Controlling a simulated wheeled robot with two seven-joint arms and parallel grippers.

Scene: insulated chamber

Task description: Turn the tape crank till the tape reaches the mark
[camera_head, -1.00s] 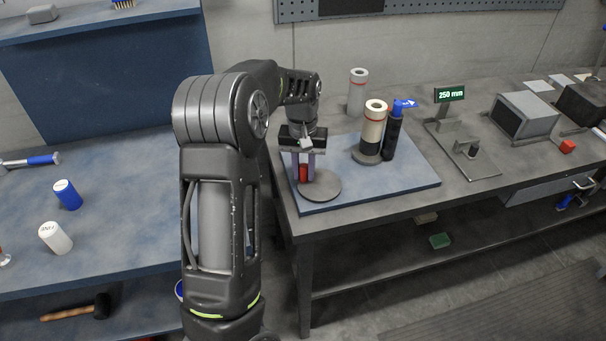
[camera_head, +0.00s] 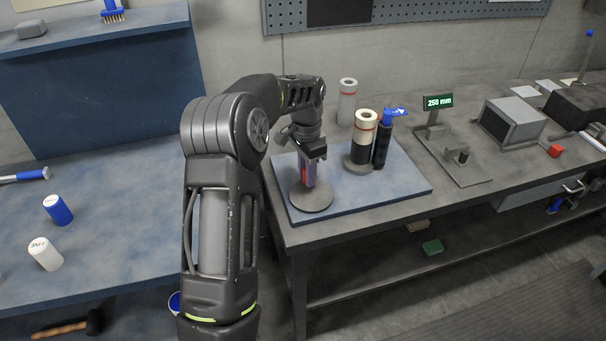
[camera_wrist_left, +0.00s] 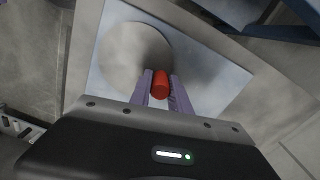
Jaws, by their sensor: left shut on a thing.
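The crank is a round grey disc (camera_head: 311,202) with an upright red handle, on the front left of a blue board. My left gripper (camera_head: 310,179) is shut on the red handle (camera_wrist_left: 160,85), its purple fingers on either side. The fingers mostly hide the handle in the head view. The disc also shows in the left wrist view (camera_wrist_left: 128,54). Behind it stands a cream post (camera_head: 364,129) with a red ring mark (camera_head: 367,118) near the top. Black tape (camera_head: 361,154) covers its lower part, with cream showing between tape and ring. My right gripper is out of view.
A dark cylinder (camera_head: 381,148) with a blue top stands close beside the post. A grey red-ringed cylinder (camera_head: 347,103) stands behind. A display (camera_head: 438,102) reads 250 mm. The blue board (camera_head: 407,180) is clear at its front right.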

